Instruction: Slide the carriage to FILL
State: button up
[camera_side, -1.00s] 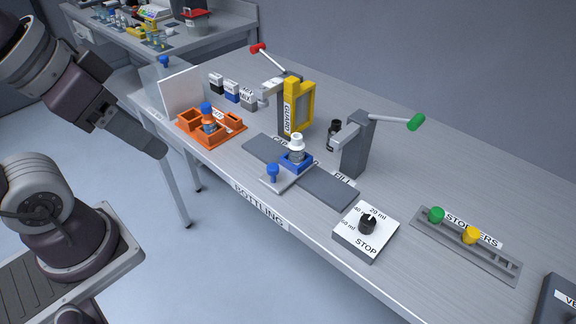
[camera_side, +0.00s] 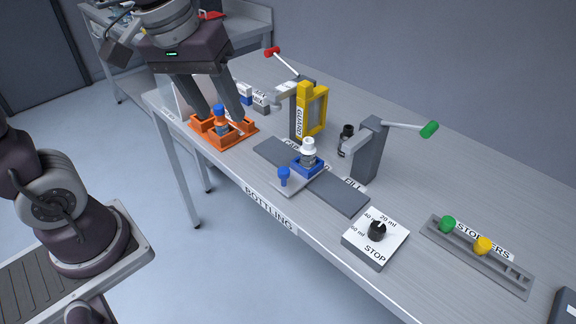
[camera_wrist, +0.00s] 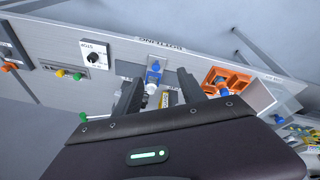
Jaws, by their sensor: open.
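The carriage (camera_side: 298,178) is a grey plate with a blue holder and a blue knob (camera_side: 284,175) at its front. It sits partway along the dark grey rail (camera_side: 350,197), between the CAP and FILL labels. A white-topped bottle (camera_side: 309,150) stands upright in the holder. In the wrist view the knob (camera_wrist: 155,68) and bottle (camera_wrist: 151,88) show between my fingers, some way off. My gripper (camera_side: 221,115) is open and empty, and overlaps the orange tray in the side view. The FILL label (camera_side: 353,185) lies at the rail's right end.
The orange tray (camera_side: 239,138) holds a blue-capped bottle (camera_side: 219,114). A yellow guard (camera_side: 304,100) and a green-handled lever post (camera_side: 369,150) stand behind the rail. The dial box (camera_side: 369,252) and stopper rack (camera_side: 500,277) lie to the right. The table's front strip is narrow.

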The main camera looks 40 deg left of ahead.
jog(key=w+f+n+g, duration=0.1)
jog(key=w+f+n, duration=0.15)
jog(key=w, duration=0.35)
jog(key=n+g, duration=0.2)
jog(key=n, duration=0.3)
send_over(284, 170)
notch_tip(284, 170, down, 12)
jog(key=shift+f, duration=0.1)
notch_tip(284, 170, down, 7)
jog(key=shift+f, duration=0.1)
grip_shut()
